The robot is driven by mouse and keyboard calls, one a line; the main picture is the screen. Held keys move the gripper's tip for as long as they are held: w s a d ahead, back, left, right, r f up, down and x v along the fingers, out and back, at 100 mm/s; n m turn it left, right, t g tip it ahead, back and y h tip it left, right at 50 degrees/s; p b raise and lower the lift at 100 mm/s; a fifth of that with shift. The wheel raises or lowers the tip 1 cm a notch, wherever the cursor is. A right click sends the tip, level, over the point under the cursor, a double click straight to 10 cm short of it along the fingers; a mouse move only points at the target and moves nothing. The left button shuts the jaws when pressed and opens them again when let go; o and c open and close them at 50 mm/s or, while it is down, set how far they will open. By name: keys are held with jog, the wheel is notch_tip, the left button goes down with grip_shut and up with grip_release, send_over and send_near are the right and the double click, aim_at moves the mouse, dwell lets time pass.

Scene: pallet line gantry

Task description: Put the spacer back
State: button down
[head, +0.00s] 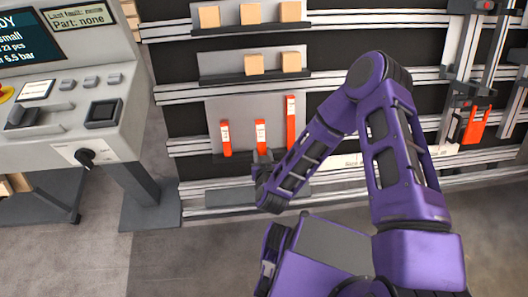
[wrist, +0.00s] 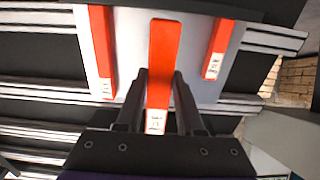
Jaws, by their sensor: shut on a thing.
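An orange spacer with a white label (head: 261,132) stands upright in the middle of the lower rack panel in the head view. My gripper (head: 263,158) is at its lower end. In the wrist view my gripper (wrist: 160,75) is shut on this spacer (wrist: 165,45), one finger on each side. Whether its foot touches the ledge (head: 235,158) I cannot tell. A short orange spacer (head: 226,138) stands to its left and a longer one (head: 291,122) to its right. In the wrist view the longer one (wrist: 102,45) is at left and the short one (wrist: 218,48) at right.
Wooden blocks (head: 254,64) sit on the two shelves above. A control console (head: 75,110) stands at the left. An orange part (head: 473,125) hangs among brackets at the right. The floor (head: 75,262) at lower left is clear.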

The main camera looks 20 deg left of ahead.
jog(key=shift+b+x, duration=2.15)
jog(key=shift+x, duration=3.9)
jog(key=shift+w+f, duration=0.2)
jog(key=shift+w, duration=0.05)
jog(key=shift+s+f, duration=0.1)
jog(key=shift+f, duration=0.15)
jog(key=shift+c, duration=2.2)
grip_release()
jog(key=shift+s, duration=0.1)
jog(key=p+v, duration=0.2)
jog(key=v, duration=1.5)
jog(key=shift+p, duration=0.3)
jog(key=shift+s+d, duration=0.1)
jog(key=shift+s, duration=0.05)
